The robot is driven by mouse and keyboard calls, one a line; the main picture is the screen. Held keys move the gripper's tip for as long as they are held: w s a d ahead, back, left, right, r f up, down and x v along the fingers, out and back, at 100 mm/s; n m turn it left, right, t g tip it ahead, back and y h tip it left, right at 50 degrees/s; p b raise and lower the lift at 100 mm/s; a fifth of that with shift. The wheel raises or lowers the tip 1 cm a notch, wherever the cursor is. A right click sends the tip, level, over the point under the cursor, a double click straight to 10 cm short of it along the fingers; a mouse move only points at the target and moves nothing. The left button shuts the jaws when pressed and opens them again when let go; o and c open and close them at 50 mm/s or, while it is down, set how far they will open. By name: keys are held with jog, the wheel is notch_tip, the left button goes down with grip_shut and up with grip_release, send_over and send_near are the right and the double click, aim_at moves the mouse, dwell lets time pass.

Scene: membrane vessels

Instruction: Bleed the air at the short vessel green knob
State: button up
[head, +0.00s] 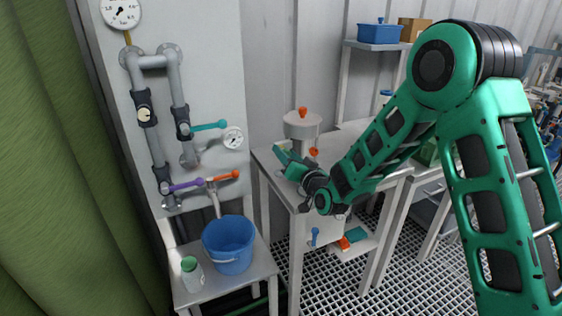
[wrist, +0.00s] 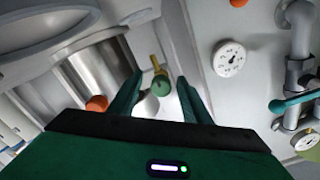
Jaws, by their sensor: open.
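The short vessel (head: 302,127) is a pale, wide-topped cylinder on the white bench, with an orange knob (head: 303,111) on top. In the wrist view its metal body (wrist: 98,72) is at upper left. A small round green knob (wrist: 161,86) on a brass stem shows between my fingers, near their tips; I cannot tell whether they touch it. My gripper (head: 289,161) is open, close in front of the vessel; its fingers also show in the wrist view (wrist: 158,90). The green knob cannot be made out in the head view.
Another orange knob (wrist: 97,103) is just left of my fingers. A white panel with a pressure gauge (head: 232,138), grey pipes and teal, purple and orange levers stands at left. A blue bucket (head: 229,244) and a green-capped bottle (head: 191,273) are on a low stand.

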jog(key=shift+c, duration=0.6)
jog(key=c, duration=0.9)
jog(key=n, duration=0.6)
jog(key=shift+d+f, duration=0.1)
jog(key=n, duration=0.6)
jog(key=shift+d, duration=0.1)
jog(key=shift+w, duration=0.1)
